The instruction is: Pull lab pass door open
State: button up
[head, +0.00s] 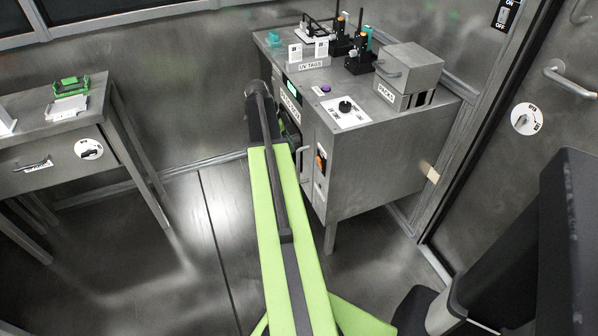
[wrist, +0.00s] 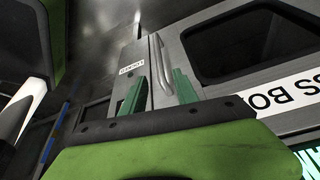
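The pass box (head: 390,155) is a grey metal cabinet with a "PASS BOX" label, right of my arm in the head view. Its door has a dark window (wrist: 240,38) and a pale bar handle (head: 303,165). The handle (wrist: 162,62) also shows in the wrist view, beside a small "LOCKED" label (wrist: 132,70). My gripper (wrist: 158,92) has its two green fingers apart, with the handle in line between them. I cannot tell whether they touch it. The door looks shut.
Tag racks, dark devices and a grey box (head: 409,66) stand on top of the cabinet. A table with a drawer (head: 40,160) stands at left. A large door with a handle (head: 570,80) is at right. The floor (head: 190,250) left of my arm is clear.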

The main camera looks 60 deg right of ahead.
jog(key=b+x, duration=0.9)
jog(key=x, duration=0.3)
grip_shut()
jog(key=shift+w+d, duration=0.1)
dwell(0.7)
